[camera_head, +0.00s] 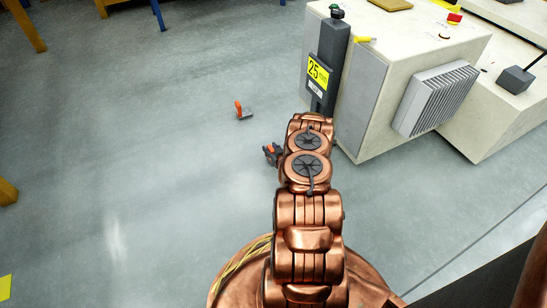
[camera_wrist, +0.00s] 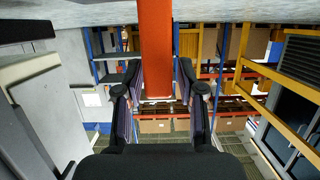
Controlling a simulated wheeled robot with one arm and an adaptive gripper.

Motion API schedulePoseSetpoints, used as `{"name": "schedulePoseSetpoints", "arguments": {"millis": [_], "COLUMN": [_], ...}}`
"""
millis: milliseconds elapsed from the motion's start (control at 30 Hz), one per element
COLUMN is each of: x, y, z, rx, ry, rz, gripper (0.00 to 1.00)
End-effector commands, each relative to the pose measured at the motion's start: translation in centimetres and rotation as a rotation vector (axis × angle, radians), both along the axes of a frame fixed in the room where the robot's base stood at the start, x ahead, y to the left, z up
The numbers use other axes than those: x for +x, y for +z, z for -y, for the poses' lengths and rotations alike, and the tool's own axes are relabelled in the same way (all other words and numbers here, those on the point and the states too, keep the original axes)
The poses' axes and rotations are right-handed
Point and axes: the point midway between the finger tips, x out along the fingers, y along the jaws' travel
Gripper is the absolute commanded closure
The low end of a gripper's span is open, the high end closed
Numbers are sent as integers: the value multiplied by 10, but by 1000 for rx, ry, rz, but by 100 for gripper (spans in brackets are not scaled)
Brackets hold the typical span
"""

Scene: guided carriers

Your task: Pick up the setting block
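An orange bar-like piece, seemingly the setting block (camera_wrist: 157,45), stands between the fingers of my gripper (camera_wrist: 159,72) in the wrist view. A separate item with an orange upright part and a grey base (camera_head: 243,112) lies on the floor beyond.
A pale machine carrier (camera_head: 375,95) with a dark post and a yellow "25" label (camera_head: 317,72) stands close at the right of my arm. A second pale carrier (camera_head: 497,115) is beyond it. The wrist view shows racks with boxes (camera_wrist: 155,126).

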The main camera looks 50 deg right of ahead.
Motion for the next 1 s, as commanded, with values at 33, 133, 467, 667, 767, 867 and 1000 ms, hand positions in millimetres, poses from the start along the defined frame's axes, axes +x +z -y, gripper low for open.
{"name": "schedulePoseSetpoints", "arguments": {"millis": [33,133,467,667,767,867,1000], "x": [0,0,0,0,0,0,0], "y": [0,0,0,0,0,0,1], "z": [0,0,0,0,0,0,0], "rx": [0,0,0,0,0,-1,-1], "ry": [0,0,1,1,1,1,1], "rz": [0,0,0,0,0,1,1], "gripper": [70,80,100,100,100,100,100]}}
